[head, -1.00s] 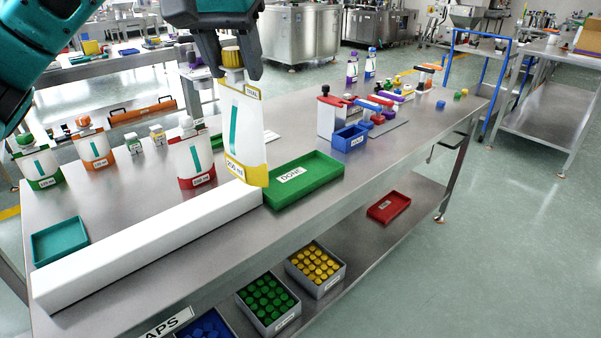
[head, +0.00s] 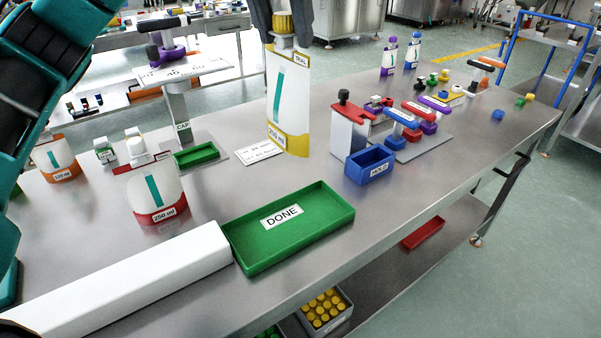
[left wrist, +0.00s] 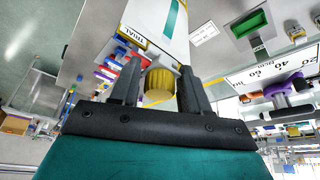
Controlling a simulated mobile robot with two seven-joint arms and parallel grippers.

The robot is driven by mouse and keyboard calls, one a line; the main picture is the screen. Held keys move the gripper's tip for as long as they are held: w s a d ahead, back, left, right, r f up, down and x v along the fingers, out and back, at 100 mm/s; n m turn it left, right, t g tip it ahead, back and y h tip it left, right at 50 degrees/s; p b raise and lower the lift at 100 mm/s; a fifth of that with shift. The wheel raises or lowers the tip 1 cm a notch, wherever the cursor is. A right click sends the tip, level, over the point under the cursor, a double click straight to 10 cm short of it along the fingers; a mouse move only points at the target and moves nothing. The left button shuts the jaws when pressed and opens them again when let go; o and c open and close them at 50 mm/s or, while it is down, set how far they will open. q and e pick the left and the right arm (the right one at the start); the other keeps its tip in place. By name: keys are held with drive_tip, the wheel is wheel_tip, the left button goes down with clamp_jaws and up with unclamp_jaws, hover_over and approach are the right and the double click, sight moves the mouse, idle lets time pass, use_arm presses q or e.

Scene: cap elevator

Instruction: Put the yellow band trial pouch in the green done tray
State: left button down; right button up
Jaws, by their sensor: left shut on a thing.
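The yellow band trial pouch (head: 287,100) is white with a teal stripe, a yellow lower band and a yellow cap. In the head view it hangs upright, behind the green done tray in the picture. My left gripper (head: 283,22) is shut on the pouch at its yellow cap. The left wrist view also shows the pouch (left wrist: 160,22) with its cap between the fingers (left wrist: 158,85). The green done tray (head: 318,212) lies on the metal table, labelled DONE and empty. My right gripper is not seen.
A red band pouch (head: 153,190) stands left of the done tray, behind a long white block (head: 130,282). A blue HOLD bin (head: 370,166) and a clamp fixture (head: 400,130) stand to the right. A small green tray (head: 196,155) lies behind.

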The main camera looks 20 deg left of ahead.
sight(282, 72)
use_arm(q)
wheel_tip(282, 72, down, 8)
drive_tip(key=shift+s+r+b, duration=0.1)
drive_tip(key=shift+s+b, duration=0.05)
drive_tip(key=shift+b, duration=0.6)
wheel_tip(282, 72, down, 7)
drive_tip(key=shift+b, duration=0.45)
drive_tip(key=shift+f, duration=0.5)
wheel_tip(282, 72, down, 4)
drive_tip(key=shift+r+b, duration=0.1)
drive_tip(key=shift+b, duration=0.2)
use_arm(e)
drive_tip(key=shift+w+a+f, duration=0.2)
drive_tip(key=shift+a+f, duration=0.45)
